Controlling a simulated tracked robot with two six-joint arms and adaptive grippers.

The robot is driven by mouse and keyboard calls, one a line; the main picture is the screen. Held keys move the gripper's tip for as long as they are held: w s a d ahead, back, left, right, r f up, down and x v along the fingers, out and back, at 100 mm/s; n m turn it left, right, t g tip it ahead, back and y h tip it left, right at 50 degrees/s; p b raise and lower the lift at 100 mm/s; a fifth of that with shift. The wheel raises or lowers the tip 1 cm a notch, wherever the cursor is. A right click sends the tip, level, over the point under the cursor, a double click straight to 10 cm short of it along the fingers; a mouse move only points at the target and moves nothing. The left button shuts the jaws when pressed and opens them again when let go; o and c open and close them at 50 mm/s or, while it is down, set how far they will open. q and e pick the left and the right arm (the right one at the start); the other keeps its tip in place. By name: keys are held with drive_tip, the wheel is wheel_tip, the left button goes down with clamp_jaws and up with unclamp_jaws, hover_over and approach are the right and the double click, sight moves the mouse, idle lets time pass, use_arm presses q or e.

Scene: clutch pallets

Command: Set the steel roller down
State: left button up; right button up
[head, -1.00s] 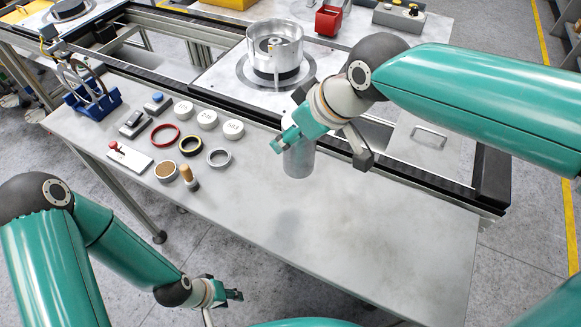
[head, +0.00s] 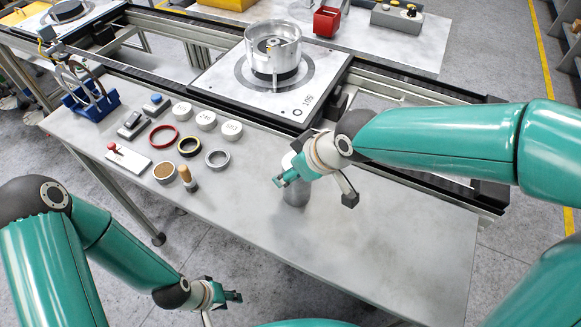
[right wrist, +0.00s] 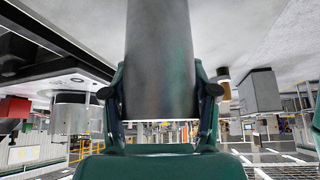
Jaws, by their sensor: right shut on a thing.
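The steel roller (head: 296,196) is a grey upright cylinder at the front middle of the worktable (head: 380,235). My right gripper (head: 288,178) is shut around it and hides its upper part in the head view. In the right wrist view the roller (right wrist: 160,60) stands between the two fingers. Its lower end is at or very close to the tabletop; I cannot tell whether it touches. My left gripper (head: 233,296) hangs low in front of the table, away from the roller. Its fingers are too small to judge.
Left of the roller lie a grey ring (head: 217,158), a wooden-handled tool (head: 187,178), a cup (head: 165,172), a red ring (head: 163,134) and several white discs. A metal housing (head: 273,52) stands on a pallet behind. The table's right part is clear.

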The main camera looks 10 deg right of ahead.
drive_tip(key=o, duration=1.6)
drive_tip(key=shift+c, duration=0.2)
